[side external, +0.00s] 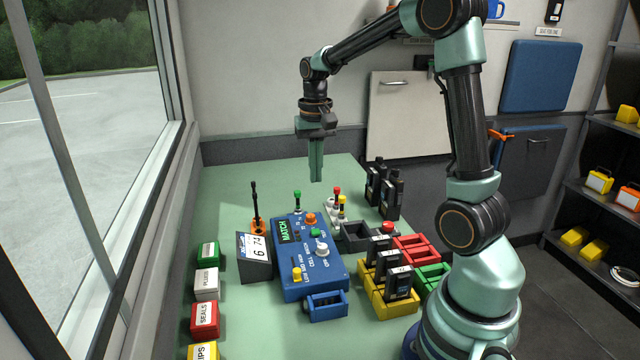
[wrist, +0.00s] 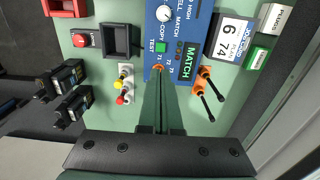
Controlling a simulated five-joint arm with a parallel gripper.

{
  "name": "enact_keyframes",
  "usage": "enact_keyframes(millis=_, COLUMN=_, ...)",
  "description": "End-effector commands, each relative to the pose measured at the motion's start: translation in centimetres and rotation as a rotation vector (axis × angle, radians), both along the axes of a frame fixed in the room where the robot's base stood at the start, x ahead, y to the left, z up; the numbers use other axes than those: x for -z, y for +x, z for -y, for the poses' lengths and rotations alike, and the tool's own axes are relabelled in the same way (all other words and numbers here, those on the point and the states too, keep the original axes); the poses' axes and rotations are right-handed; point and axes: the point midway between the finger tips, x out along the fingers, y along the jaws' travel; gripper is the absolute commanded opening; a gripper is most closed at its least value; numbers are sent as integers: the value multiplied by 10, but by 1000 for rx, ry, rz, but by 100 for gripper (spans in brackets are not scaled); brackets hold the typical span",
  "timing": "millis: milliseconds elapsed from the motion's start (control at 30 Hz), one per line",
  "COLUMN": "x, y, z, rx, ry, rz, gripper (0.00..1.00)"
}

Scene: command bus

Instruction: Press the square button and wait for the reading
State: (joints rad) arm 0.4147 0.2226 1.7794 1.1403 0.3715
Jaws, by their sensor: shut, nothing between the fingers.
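The blue control box (side external: 310,268) stands on the green table and bears several knobs and buttons. A green button (wrist: 162,47) sits beside the word TEST in the wrist view; it looks squarish, and in the side external view it is small (side external: 316,233). The green display (wrist: 190,62) reads MATCH; it also shows in the side external view (side external: 284,231). My gripper (side external: 316,180) is shut and empty, pointing down well above the table behind the box. In the wrist view its fingertips (wrist: 160,72) overlap the box's near edge and partly hide an orange part there.
A sign (side external: 256,250) reading 6 and 74 stands left of the box. Radios (side external: 390,195), a dark tray (side external: 356,236) and coloured crates (side external: 388,300) crowd the right. Labelled blocks (side external: 206,284) line the window side. The table's far left is clear.

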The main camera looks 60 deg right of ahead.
Motion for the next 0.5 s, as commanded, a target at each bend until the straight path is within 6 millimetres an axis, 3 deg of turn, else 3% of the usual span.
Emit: enact_keyframes(millis=500, x=94, y=-1, z=-1, rx=-1, ry=2, rz=-5, gripper=0)
